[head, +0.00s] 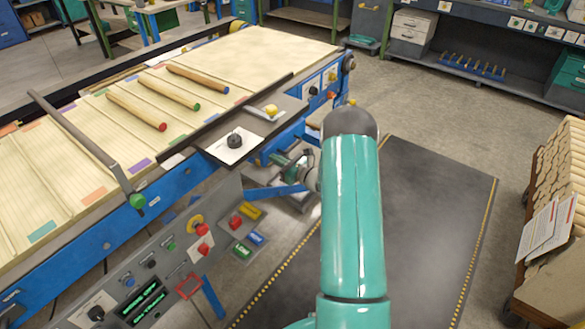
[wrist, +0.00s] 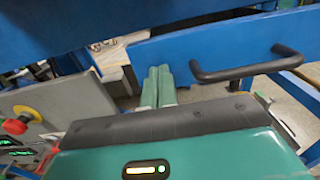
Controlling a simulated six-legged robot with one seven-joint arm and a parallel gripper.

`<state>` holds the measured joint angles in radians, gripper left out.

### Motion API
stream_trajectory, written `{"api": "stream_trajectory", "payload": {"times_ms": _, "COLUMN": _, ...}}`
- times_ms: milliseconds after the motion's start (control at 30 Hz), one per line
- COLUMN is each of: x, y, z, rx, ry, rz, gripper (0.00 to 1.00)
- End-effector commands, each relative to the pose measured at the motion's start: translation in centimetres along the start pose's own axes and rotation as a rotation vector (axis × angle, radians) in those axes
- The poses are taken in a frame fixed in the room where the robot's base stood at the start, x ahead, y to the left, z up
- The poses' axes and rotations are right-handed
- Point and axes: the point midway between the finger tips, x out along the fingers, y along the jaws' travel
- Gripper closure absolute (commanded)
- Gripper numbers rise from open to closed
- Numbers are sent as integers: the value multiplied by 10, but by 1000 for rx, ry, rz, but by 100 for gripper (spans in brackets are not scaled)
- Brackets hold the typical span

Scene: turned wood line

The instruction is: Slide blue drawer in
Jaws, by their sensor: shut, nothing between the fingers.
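The blue drawer (wrist: 215,50) shows in the wrist view as a blue front panel with a black bar handle (wrist: 245,68) on its right part. A narrow gap runs between this panel and the blue beam (wrist: 150,18) above it; some small pale and round items show at the gap's left end. My gripper (wrist: 158,78) is shut and empty, its green fingers together at the panel's lower left, left of the handle. I cannot tell whether they touch the panel. In the head view a blue bar (head: 275,192) below the bench may be the drawer; my arm partly hides that area.
A grey control panel (head: 150,265) with a red button (head: 203,249) stands left of my arm. The belt (head: 100,140) carries three wooden turned pieces. A dark floor mat (head: 425,225) lies clear at right; a cart of wood (head: 560,190) stands beyond it.

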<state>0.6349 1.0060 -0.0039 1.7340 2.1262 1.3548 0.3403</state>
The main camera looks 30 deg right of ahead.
Motion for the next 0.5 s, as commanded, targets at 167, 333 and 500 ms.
{"api": "stream_trajectory", "payload": {"times_ms": 167, "x": 35, "y": 0, "z": 0, "rx": 0, "ry": 0, "rz": 1, "gripper": 100}}
{"api": "stream_trajectory", "payload": {"times_ms": 333, "x": 52, "y": 0, "z": 0, "rx": 0, "ry": 1, "rz": 0, "gripper": 100}}
{"api": "stream_trajectory", "payload": {"times_ms": 500, "x": 57, "y": 1, "z": 0, "rx": 0, "ry": -1, "rz": 1, "gripper": 100}}
